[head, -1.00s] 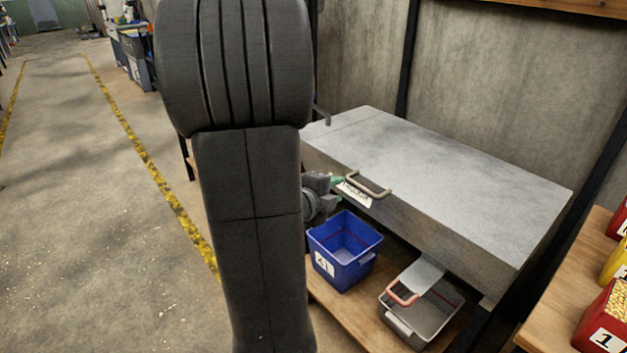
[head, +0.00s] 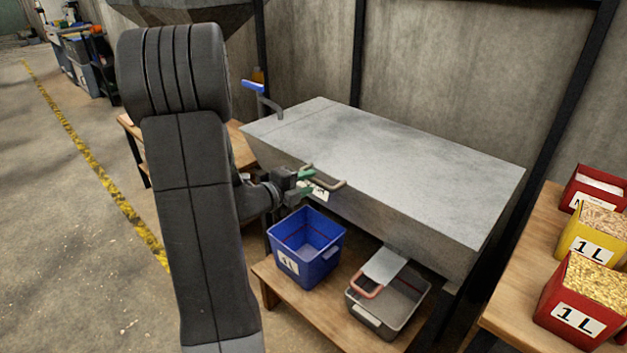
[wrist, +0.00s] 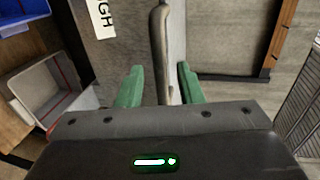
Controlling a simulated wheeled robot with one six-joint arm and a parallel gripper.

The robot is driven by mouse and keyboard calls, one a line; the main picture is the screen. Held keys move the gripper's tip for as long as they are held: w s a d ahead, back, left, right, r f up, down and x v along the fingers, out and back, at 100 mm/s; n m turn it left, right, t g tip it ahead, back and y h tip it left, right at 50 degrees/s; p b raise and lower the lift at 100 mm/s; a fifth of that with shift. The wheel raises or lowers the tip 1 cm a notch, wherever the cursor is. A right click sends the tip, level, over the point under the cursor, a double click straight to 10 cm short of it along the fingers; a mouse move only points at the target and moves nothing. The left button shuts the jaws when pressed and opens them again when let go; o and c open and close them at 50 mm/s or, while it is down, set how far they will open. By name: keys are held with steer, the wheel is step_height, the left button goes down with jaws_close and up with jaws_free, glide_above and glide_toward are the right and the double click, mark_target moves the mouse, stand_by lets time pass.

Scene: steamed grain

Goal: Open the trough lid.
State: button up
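The grey trough (head: 420,215) has its flat lid (head: 390,145) lying shut on top. A beige bar handle (head: 331,185) sticks out at the lid's front edge, above a white label. My gripper (head: 305,181) is at the handle's left end, its green fingers pointing toward it. In the wrist view my gripper (wrist: 158,84) has its fingers apart. The handle (wrist: 158,45) runs between them, with visible gaps on both sides. The fingers do not appear to touch it.
Below the trough, a blue bin (head: 306,248) and a grey bin (head: 388,305) with a red-handled scoop stand on a wooden shelf (head: 300,300). Red and yellow 1 L containers (head: 578,300) stand on a table at right. A blue-handled tap (head: 262,95) rises at the trough's back left.

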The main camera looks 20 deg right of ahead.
mark_target(312, 180)
steer(key=shift+x, duration=1.7)
jaws_close()
